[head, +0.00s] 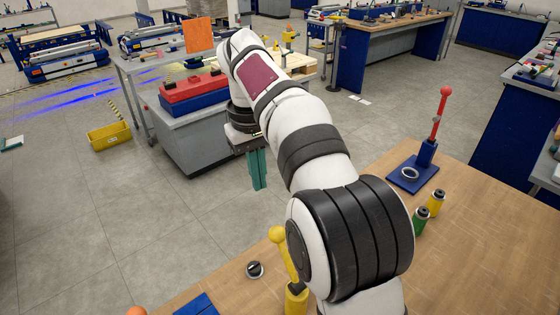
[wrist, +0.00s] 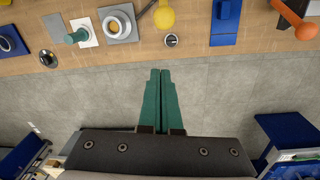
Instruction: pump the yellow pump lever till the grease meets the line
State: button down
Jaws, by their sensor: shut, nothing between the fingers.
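The yellow pump lever (head: 285,258) leans up to the left from a yellow base (head: 297,299) at the wooden table's near part. It ends in a yellow ball (head: 277,234). That ball also shows at the top of the wrist view (wrist: 164,17). My gripper (head: 259,188) has long green fingers pointing down. It hangs over the floor beyond the table's edge, apart from the lever. In the wrist view my gripper (wrist: 160,71) has its fingers together with nothing between them. My arm hides part of the table around the pump. I cannot make out any grease or line.
On the table (head: 490,225) are a dark knob (head: 255,270), a blue piece (head: 197,305), an orange ball (head: 137,311), green (head: 420,222) and yellow (head: 436,203) cylinders, and a red-balled lever (head: 441,108) on a blue base. A grey cart (head: 195,150) stands behind my gripper.

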notch_tip(320, 180, down, 10)
jog(key=shift+s+d+r, duration=0.35)
jog(key=shift+s+d, duration=0.15)
jog(key=shift+s, duration=0.05)
jog(key=shift+s+d+r, duration=0.3)
jog(key=shift+s+d, duration=0.2)
jog(key=shift+s, duration=0.05)
